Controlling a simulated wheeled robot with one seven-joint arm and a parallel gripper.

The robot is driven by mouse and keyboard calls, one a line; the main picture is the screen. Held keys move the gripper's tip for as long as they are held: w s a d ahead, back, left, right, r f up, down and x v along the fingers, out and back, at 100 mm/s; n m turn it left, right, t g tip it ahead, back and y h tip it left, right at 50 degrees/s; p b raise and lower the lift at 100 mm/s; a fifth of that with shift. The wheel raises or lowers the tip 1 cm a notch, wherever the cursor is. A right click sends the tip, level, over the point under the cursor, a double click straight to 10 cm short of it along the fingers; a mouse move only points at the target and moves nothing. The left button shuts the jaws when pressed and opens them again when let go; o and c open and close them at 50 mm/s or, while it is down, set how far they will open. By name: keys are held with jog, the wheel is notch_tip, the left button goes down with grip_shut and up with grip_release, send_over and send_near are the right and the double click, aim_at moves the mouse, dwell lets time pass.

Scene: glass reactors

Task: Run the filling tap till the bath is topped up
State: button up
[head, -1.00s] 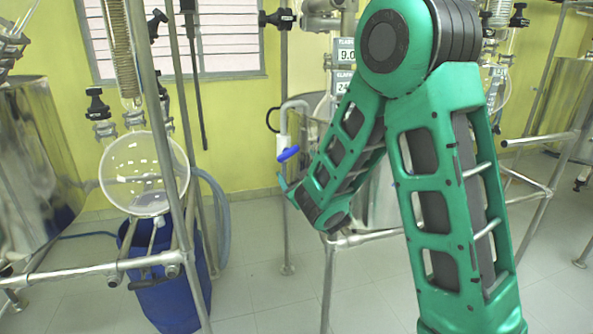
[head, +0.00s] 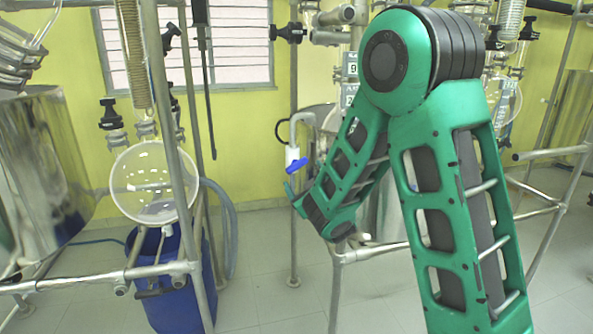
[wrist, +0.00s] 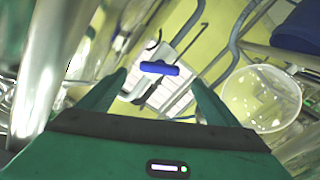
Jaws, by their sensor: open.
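The filling tap (head: 293,155) is a white body on a bent grey pipe, with a blue handle (head: 298,165) tilted up to the right. In the wrist view the blue handle (wrist: 160,68) lies crosswise between my fingertips. My gripper (head: 291,190) is open and empty, just below the handle in the head view. In the wrist view my gripper (wrist: 160,80) has a finger on each side of the handle, with no clear contact. A steel bath (head: 378,205) stands behind my arm, mostly hidden. Its water level cannot be seen.
A round glass flask (head: 152,185) hangs in a metal frame at left, above a blue bin (head: 178,285). A large steel vessel (head: 45,165) stands at far left. Frame posts (head: 293,240) and rails stand near my gripper. Tiled floor between them is open.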

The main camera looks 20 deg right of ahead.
aim_at(298, 167)
jog(key=w, duration=0.9)
jog(key=shift+w+d, duration=0.15)
jog(key=shift+d, duration=0.05)
jog(key=c, duration=1.1)
